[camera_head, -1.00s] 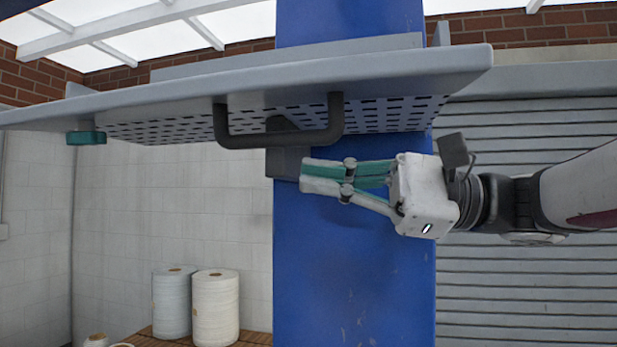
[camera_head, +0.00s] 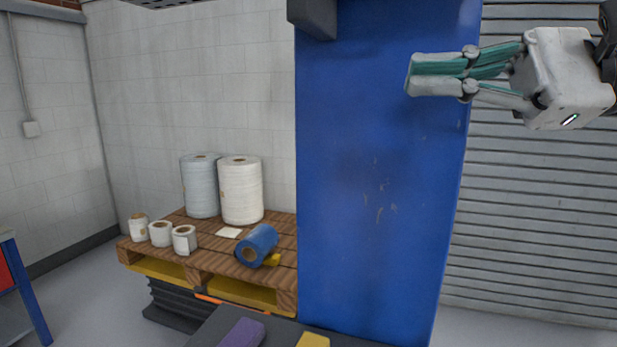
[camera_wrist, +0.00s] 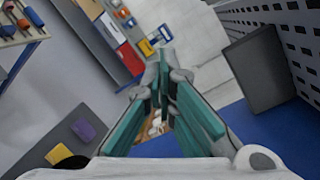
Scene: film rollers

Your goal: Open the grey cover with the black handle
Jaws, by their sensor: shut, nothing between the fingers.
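Only a sliver of the grey cover's perforated underside (camera_head: 165,3) shows at the top edge of the head view. A perforated grey panel of it (camera_wrist: 300,28) fills the upper right of the wrist view. The black handle is out of view in both current frames. My gripper (camera_head: 412,76) is shut and empty, in front of the blue column at the upper right of the head view, below the level of the cover. Its closed fingers (camera_wrist: 165,75) also show in the wrist view, apart from the panel.
A blue column (camera_head: 385,180) stands in the middle, with a dark grey block (camera_head: 314,15) at its upper left. A wooden pallet (camera_head: 210,262) with white rolls (camera_head: 240,190) and a blue roll (camera_head: 257,245) is at left. A grey slatted shutter (camera_head: 540,210) is behind my arm.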

